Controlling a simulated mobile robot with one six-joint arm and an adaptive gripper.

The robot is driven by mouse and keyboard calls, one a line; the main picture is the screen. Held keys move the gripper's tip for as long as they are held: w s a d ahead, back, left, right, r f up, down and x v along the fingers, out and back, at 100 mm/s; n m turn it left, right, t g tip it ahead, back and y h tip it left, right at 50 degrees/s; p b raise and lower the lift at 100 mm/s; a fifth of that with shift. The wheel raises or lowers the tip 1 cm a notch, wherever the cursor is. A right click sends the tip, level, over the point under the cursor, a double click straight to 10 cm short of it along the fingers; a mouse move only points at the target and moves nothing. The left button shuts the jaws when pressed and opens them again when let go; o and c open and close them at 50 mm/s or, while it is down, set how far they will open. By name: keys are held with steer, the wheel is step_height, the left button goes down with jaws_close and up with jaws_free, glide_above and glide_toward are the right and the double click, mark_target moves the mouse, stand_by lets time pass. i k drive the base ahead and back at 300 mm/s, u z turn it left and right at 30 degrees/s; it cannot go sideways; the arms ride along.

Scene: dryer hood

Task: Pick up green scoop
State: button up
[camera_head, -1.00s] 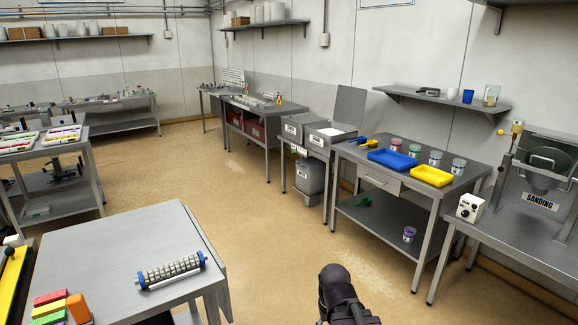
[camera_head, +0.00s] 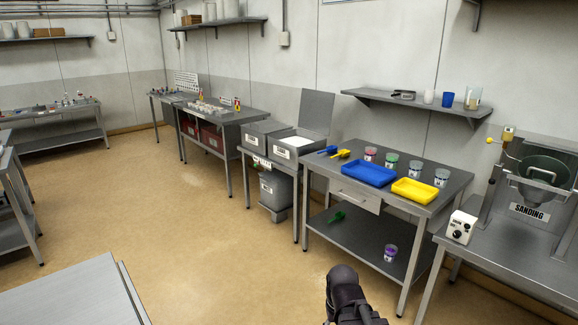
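The green scoop (camera_head: 337,217) lies on the lower shelf (camera_head: 362,236) of the steel table at centre right, toward the shelf's left side. A dark part of my own arm shows at the bottom centre, on the near side of that table and well apart from the scoop. My gripper's fingers do not show, so its state is hidden.
A cup with purple contents (camera_head: 390,253) stands on the same shelf. The tabletop holds a blue tray (camera_head: 369,174), a yellow tray (camera_head: 414,191), blue and yellow scoops and several cups. A sanding machine (camera_head: 540,185) stands right. The floor (camera_head: 215,215) before the table is clear.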

mark_target(341, 215)
steer(key=z, duration=0.2)
steer(key=i, duration=3.85)
steer(key=u, duration=0.15)
